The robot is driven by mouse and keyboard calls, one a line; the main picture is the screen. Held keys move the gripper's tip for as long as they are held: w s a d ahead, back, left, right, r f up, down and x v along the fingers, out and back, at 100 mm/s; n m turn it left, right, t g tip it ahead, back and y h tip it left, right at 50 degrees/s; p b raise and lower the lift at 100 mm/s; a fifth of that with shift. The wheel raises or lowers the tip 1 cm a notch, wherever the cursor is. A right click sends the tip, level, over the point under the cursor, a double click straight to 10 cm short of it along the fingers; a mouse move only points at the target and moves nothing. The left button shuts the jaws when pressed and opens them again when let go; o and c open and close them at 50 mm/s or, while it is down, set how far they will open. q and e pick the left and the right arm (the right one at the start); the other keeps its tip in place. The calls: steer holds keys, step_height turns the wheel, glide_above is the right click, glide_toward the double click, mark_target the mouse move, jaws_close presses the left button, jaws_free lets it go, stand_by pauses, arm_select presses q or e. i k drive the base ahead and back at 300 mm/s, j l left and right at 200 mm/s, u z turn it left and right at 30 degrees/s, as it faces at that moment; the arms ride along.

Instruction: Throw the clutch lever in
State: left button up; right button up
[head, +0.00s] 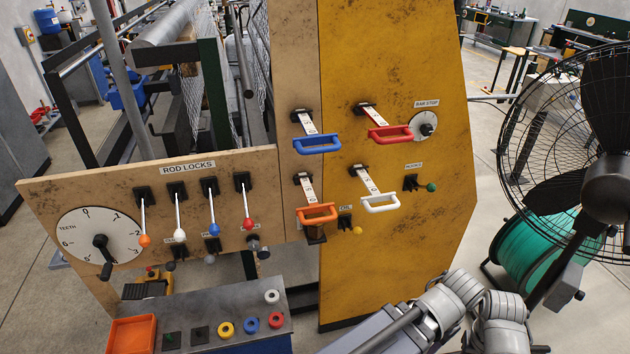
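No label that I can read says clutch, so I cannot tell which lever is the clutch lever. A short green-knobbed lever (431,187) sits under the HOOKS label, and a yellow-knobbed lever (357,231) is lower left. Under ROD LOCKS are orange (145,240), white (180,236), blue (215,230) and red (248,224) knobbed levers. Grey arm links of mine show at bottom right; neither gripper is in view.
A TEETH dial (80,225) is at the left and a BAR STOP dial (424,126) at upper right. A grey bench (235,295) holds an orange tray (132,334) and coloured rings. A black fan (605,185) and a green hose reel (535,255) stand at right.

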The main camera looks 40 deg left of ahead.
mark_target(171, 266)
steer(key=u, duration=2.45)
